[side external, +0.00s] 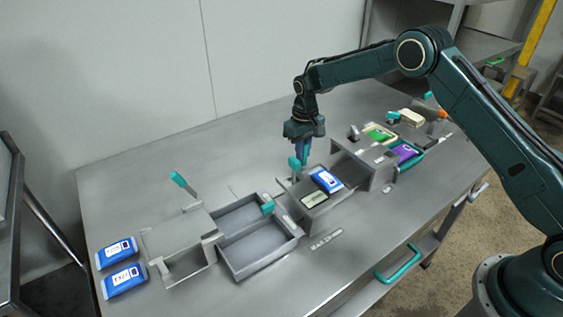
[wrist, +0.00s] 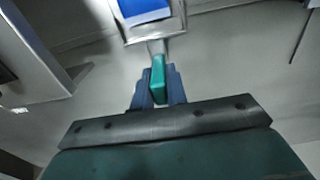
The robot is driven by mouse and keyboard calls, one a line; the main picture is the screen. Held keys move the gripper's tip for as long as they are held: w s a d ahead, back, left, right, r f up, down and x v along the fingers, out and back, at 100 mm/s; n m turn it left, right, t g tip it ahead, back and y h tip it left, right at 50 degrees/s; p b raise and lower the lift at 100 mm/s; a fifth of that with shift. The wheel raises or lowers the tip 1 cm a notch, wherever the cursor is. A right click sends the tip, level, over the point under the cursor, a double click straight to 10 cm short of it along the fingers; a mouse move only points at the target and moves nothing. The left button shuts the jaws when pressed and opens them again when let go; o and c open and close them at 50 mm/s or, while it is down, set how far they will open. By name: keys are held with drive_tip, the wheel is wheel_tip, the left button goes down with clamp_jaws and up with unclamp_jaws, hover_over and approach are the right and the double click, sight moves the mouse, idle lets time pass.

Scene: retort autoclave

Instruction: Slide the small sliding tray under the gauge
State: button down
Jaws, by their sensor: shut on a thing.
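The small sliding tray (side external: 299,189) is grey and carries a blue and white pouch (side external: 327,180). It has an upright teal handle (side external: 294,164). My gripper (side external: 304,160) points down at this handle, with its blue fingers shut on it. In the wrist view the handle (wrist: 158,78) stands between the fingers, with the tray's rim (wrist: 168,33) and the pouch (wrist: 145,10) just beyond. A grey bridge-like housing (side external: 379,154) stands right of the tray; I cannot tell for sure that it is the gauge.
Open grey bins (side external: 262,259) and another grey housing (side external: 165,238) stand to the left. Two blue pouches (side external: 118,252) lie at the far left. Green and purple packs (side external: 403,152) lie at the right. The table behind the tray is clear.

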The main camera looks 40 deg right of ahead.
drive_tip(key=a, duration=1.1)
drive_tip(key=shift+a, duration=0.4)
drive_tip(key=shift+r, duration=0.1)
drive_tip(key=c, duration=1.4)
unclamp_jaws()
drive_tip(key=shift+a, duration=0.1)
drive_tip(key=shift+r, duration=0.35)
wheel_tip(320, 180, up, 13)
